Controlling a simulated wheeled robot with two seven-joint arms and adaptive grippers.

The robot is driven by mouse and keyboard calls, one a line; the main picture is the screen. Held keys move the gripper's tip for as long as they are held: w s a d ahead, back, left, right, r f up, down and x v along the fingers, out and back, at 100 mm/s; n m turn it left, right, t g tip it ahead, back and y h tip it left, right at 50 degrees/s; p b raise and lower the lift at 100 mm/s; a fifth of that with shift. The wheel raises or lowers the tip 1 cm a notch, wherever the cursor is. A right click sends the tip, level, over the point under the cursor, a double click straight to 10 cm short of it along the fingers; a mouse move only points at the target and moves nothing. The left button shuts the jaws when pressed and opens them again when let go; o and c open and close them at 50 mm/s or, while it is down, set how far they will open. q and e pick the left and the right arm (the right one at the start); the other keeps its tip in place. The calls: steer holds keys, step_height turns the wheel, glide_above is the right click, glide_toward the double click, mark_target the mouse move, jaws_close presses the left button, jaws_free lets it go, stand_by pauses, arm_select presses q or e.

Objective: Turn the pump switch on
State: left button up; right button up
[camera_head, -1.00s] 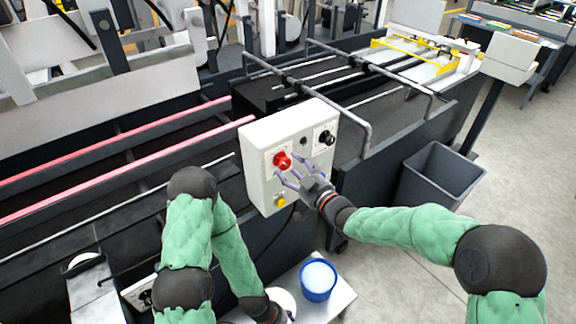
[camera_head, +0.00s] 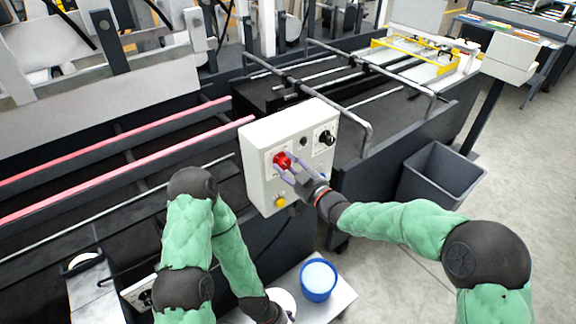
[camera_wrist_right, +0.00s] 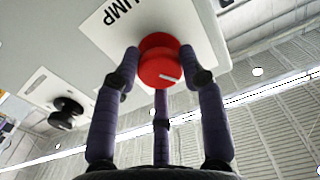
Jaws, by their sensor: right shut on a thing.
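The pump switch is a red round knob (camera_wrist_right: 160,62) with a white pointer line, on a white label reading "UMP" in the right wrist view. It also shows in the head view as a red knob (camera_head: 282,160) on the front of the white control box (camera_head: 262,185). My right gripper (camera_head: 287,167) is at the knob, its purple fingers shut around the knob's sides. A third finger lies below the knob in the wrist view. My left arm comes down at the lower left; its gripper (camera_head: 284,314) is mostly hidden near a white round thing by the blue container.
A black knob (camera_head: 326,137) and a yellow button (camera_head: 280,202) are on the same box. A blue container (camera_head: 318,279) stands on a small light table (camera_head: 338,300) below. A grey bin (camera_head: 440,175) stands at right. Metal rails (camera_head: 365,125) run behind the box.

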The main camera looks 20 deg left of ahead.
steer(key=shift+r, duration=0.25)
steer(key=m, duration=0.3)
steer(key=shift+w+r, duration=0.1)
steer(key=m+p, duration=0.1)
steer(key=m, duration=0.2)
steer(key=shift+d+r+m, duration=0.1)
steer(key=shift+m, duration=0.3)
steer(key=m+p, duration=0.1)
steer(key=m, duration=0.3)
steer(key=shift+w, duration=0.15)
steer(key=shift+d+m+p, duration=0.1)
steer(key=shift+m+p, duration=0.45)
steer(key=shift+m, duration=0.85)
steer(key=o, duration=1.1)
steer(key=shift+w, duration=0.1)
steer(key=shift+f, duration=0.3)
steer(key=shift+s+f, duration=0.1)
steer(key=shift+s, duration=0.1)
